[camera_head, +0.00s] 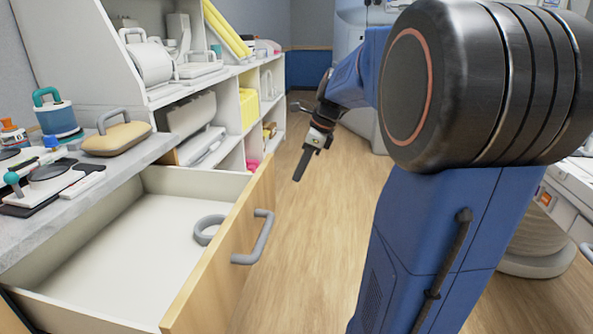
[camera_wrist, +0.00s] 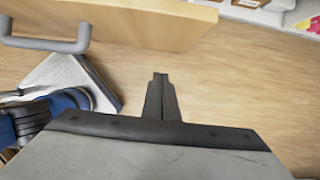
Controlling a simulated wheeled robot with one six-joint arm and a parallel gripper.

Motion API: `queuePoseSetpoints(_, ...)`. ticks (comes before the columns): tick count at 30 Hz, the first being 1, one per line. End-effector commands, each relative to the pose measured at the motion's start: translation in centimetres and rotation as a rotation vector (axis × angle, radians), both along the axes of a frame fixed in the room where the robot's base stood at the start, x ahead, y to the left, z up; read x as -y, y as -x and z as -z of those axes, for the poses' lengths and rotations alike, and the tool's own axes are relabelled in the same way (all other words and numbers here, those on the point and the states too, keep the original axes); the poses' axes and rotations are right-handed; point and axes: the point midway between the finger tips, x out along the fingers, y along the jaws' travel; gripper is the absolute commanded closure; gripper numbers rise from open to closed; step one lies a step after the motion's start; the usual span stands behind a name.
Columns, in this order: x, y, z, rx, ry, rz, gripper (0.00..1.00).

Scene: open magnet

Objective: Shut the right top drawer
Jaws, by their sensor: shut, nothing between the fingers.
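The drawer (camera_head: 110,215) stands pulled out under the grey counter at the left in the head view. Its wooden front (camera_head: 225,242) carries a grey bar handle (camera_head: 256,238). A grey ring (camera_head: 207,230) lies inside near the front. My gripper (camera_head: 299,168) is shut and empty, pointing down over the floor, to the right of and beyond the drawer front, apart from it. In the wrist view my gripper (camera_wrist: 160,78) hangs in front of the wooden floor. The drawer front (camera_wrist: 140,22) and its handle (camera_wrist: 50,42) show at the upper left there.
The counter (camera_head: 150,150) holds a tan handled case (camera_head: 116,138), a blue container (camera_head: 57,118) and several small devices. White shelves (camera_head: 240,110) stand beyond the drawer. Bare wood floor (camera_head: 310,240) lies right of the drawer. A white machine (camera_head: 560,185) stands at the right.

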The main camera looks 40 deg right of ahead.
Motion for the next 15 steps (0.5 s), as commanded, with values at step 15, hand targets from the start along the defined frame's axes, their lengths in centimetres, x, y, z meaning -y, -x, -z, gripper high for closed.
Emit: queuePoseSetpoints(15,-3.0,-2.9,6.7,0.0,0.0,-0.005,1.0)
